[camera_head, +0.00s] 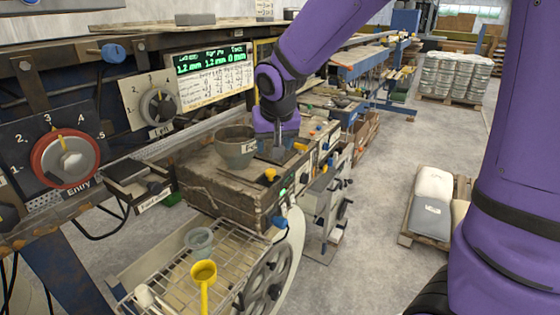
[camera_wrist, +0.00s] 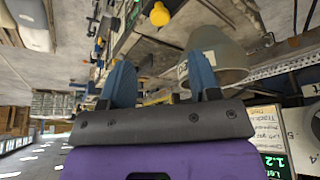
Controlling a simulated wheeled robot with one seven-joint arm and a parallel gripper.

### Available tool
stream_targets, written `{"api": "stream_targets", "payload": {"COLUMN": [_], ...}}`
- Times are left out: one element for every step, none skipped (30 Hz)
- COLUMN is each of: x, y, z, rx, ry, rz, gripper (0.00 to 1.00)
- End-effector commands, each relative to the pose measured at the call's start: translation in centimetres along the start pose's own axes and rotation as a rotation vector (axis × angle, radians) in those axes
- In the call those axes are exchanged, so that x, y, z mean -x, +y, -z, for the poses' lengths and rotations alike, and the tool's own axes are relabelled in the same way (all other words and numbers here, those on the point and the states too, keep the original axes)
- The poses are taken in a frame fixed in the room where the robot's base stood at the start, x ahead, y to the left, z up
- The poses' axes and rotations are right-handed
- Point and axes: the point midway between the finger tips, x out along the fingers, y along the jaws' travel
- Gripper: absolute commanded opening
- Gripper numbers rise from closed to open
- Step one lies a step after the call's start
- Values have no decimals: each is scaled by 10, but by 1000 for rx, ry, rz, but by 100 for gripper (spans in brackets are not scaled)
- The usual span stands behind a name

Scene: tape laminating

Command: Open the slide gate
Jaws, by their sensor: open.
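My gripper (camera_head: 279,147) is over the top of the worn box-shaped machine (camera_head: 225,190), beside a grey bowl (camera_head: 235,152). A yellow knob (camera_head: 270,174) is on the machine top in front of my gripper. The yellow knob (camera_wrist: 160,14) shows beyond the fingertips in the wrist view, apart from them, with the bowl (camera_wrist: 216,50) by the right finger. I cannot tell which part is the slide gate, or its position.
A red-ringed Entry dial (camera_head: 66,158) and a grey dial (camera_head: 158,106) are at left. Open floor lies to the right.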

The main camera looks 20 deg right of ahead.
Motion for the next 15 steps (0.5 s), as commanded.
{"api": "stream_targets", "payload": {"x": [-3, -4, -7, -9, -12, -17, -21, -26, -33, -38, -43, -50, -55, -60, -67], "y": [-2, -2, -2, -2, -2, -2, -2, -2, -1, -1, -1, -1, -1, -1, -1], "z": [0, 1, 1, 1, 1, 1, 0, 0, 0, 0, 0, 0, 0, 0, 0], "rx": [0, 0, 0, 0, 0, 0, 1, 1, 0, 0, -1, 0, 0, 0, 0], "ry": [-1, -1, 0, 0, -1, -2, -3, -2, -4, -3, -3, -4, -3, -4, -3], "rz": [0, 0, 0, 0, -1, -2, -2, -1, -2, -1, -2, -2, -2, -2, -1], "gripper": [56, 56, 56, 56, 56, 56, 56, 56, 56, 56, 56, 56, 56, 56, 56]}}
